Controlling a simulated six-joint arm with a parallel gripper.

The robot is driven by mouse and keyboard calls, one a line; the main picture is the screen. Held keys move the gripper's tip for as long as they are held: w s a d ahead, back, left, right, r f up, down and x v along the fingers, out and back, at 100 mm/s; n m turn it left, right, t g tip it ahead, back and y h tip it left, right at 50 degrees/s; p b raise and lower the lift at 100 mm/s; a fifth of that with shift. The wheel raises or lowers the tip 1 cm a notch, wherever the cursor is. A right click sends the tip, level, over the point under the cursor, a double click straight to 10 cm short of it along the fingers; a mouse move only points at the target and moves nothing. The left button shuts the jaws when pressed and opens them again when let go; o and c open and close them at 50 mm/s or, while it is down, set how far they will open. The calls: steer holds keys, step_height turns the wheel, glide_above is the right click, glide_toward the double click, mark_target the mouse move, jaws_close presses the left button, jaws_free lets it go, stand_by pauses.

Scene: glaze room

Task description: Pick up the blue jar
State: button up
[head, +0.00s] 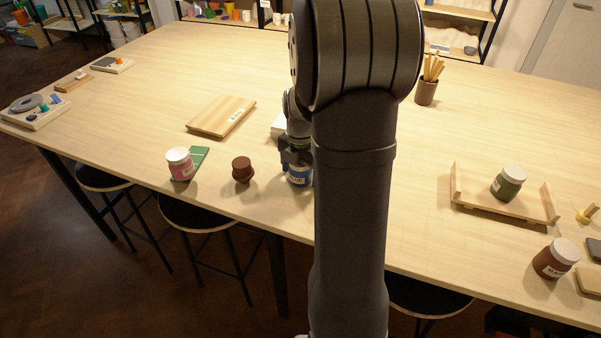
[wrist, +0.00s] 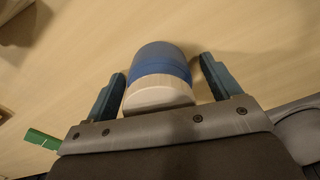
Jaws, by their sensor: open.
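The blue jar (head: 299,176) stands on the wooden table near its front edge, partly hidden by my gripper and arm in the head view. My gripper (head: 297,156) is at the jar's top in the head view. In the wrist view the fingers of my gripper (wrist: 162,78) are open, one on each side of the jar, with a visible gap on the right and a narrower one on the left.
A dark brown knob-shaped piece (head: 242,169) stands just left of the blue jar. Further left is a pink jar (head: 180,165) by a green piece (head: 199,158). A wooden board (head: 221,115) lies behind. At right are a green jar (head: 508,183) on a wooden stand and a brown jar (head: 553,260).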

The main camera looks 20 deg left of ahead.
steer(key=c, duration=1.2)
steer(key=shift+r, duration=0.15)
